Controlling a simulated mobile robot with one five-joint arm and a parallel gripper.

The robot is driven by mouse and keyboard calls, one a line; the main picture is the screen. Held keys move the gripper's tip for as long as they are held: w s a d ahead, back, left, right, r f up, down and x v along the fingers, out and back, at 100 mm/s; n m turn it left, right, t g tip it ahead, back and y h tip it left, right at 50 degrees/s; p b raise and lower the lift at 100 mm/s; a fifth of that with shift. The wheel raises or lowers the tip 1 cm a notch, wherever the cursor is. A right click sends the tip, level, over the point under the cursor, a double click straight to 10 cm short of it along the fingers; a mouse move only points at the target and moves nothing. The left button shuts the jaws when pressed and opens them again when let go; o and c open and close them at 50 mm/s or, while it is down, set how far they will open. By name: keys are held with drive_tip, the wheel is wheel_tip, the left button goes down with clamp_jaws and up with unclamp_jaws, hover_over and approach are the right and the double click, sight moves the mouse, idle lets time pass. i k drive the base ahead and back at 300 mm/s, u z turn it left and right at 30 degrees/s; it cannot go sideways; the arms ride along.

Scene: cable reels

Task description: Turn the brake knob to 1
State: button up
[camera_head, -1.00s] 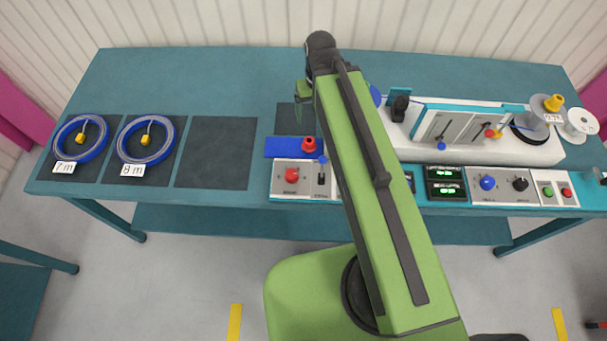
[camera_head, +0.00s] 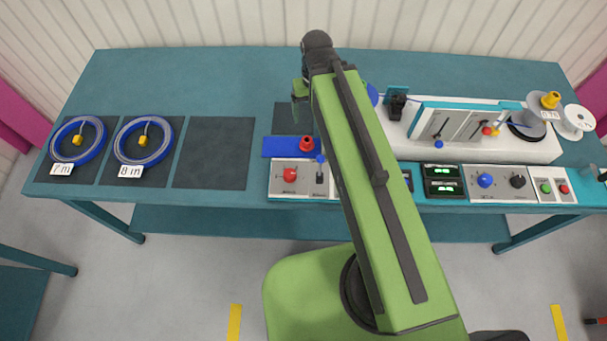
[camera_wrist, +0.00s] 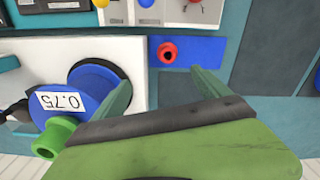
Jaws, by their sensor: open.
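Three knobs show in the head view: a red knob (camera_head: 290,175) on the left control panel, and a blue knob (camera_head: 485,181) and a black knob (camera_head: 518,182) on the right panel. Their labels are too small to read, so I cannot tell which one is the brake knob or where it points. The red knob is cut off at the top edge of the wrist view. My gripper (camera_wrist: 160,80) is open and empty, its fingers spread above the table behind the blue plate. In the head view my arm hides part of the panels' middle.
A red hollow piece (camera_wrist: 168,52) stands on the blue plate (camera_wrist: 213,52). A blue spool (camera_wrist: 95,85) marked 0.75 is beside my gripper. A lever (camera_head: 320,170) stands right of the red knob. Two blue cable coils (camera_head: 78,140) lie on the left mats. The third mat (camera_head: 212,152) is empty.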

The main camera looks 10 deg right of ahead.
sight(290, 176)
drive_tip(key=z, duration=0.15)
drive_tip(key=k, duration=0.55)
drive_tip(key=u, duration=1.75)
drive_tip(key=k, duration=1.15)
drive_tip(key=z, duration=0.8)
drive_tip(key=i, duration=1)
drive_tip(key=z, duration=0.05)
